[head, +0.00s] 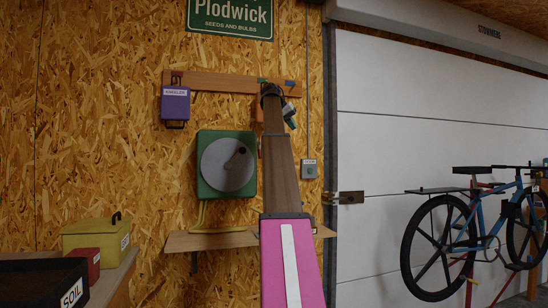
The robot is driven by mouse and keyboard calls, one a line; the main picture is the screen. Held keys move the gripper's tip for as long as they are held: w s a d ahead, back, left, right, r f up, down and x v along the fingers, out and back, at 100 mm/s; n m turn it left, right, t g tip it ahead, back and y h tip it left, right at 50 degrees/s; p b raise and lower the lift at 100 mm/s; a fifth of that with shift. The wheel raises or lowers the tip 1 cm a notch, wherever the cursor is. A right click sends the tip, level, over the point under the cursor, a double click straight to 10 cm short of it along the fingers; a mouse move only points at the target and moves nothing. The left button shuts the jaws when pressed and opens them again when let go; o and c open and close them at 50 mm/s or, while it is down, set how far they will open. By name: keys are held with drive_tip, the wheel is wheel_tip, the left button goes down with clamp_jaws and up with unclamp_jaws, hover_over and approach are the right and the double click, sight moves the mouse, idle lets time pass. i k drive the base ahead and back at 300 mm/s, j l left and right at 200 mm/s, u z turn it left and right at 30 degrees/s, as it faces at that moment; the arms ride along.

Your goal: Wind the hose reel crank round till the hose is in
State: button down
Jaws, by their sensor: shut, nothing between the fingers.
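The hose reel (207,185) is a green square housing on the chipboard wall, left of my arm. A grey round disc (225,170) fills most of its front. A small dark knob (242,151), which looks like the crank handle, sits at the disc's upper right. The fingers of my gripper cannot be made out.
A wooden rack (220,82) holds a purple box (175,104) and an orange item (259,114). A wooden shelf (190,242) is under the reel. A yellow box (92,241) stands lower left. A blue bicycle (465,235) stands right, before the white door (400,110).

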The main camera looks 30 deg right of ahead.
sight(228, 166)
drive_tip(key=z, duration=0.55)
drive_tip(key=l+u, duration=0.2)
drive_tip(key=u, duration=0.2)
drive_tip(key=l+u, duration=0.15)
drive_tip(key=u, duration=0.3)
drive_tip(key=l+u, duration=0.25)
drive_tip(key=u, duration=0.15)
